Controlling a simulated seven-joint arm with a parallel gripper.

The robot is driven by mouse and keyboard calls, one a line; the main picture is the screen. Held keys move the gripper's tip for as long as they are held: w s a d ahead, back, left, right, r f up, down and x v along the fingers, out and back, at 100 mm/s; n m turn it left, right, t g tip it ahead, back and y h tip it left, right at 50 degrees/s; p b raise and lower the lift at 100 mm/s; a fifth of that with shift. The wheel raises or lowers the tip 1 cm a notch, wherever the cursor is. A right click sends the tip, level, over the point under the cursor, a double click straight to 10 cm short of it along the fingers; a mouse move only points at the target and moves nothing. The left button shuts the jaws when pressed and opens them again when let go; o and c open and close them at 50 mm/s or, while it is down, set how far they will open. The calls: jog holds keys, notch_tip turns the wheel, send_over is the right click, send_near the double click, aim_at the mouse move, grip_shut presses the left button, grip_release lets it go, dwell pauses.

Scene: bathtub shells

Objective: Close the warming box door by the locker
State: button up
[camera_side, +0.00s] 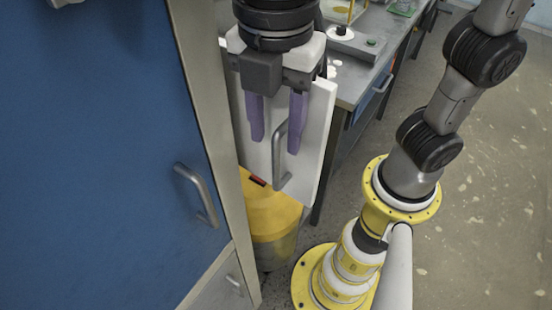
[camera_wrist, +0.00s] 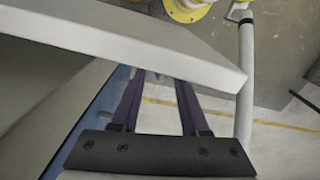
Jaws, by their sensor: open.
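The warming box door is a white panel (camera_side: 318,130) with a grey bar handle (camera_side: 281,165). It stands out beside the locker in the side view, so it is open; its hinge side and the box body are hidden. The blue locker (camera_side: 95,150) fills the left of that view. My gripper (camera_side: 275,146) points down with its two purple fingers apart and empty, in front of the door face in this view and close to the handle. In the wrist view the door (camera_wrist: 130,40) crosses above the open fingers (camera_wrist: 160,76). I cannot tell whether they touch it.
A yellow bin (camera_side: 270,215) stands below the door. The locker's own handle (camera_side: 197,195) sticks out at left. A grey bench (camera_side: 365,60) with lab items lies behind the door. The floor (camera_side: 470,210) at right is open beyond my yellow base.

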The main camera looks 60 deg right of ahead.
aim_at(275, 184)
notch_tip(275, 184, down, 7)
jog(key=shift+r, duration=0.1)
dwell(0.3)
grip_shut()
dwell(1.4)
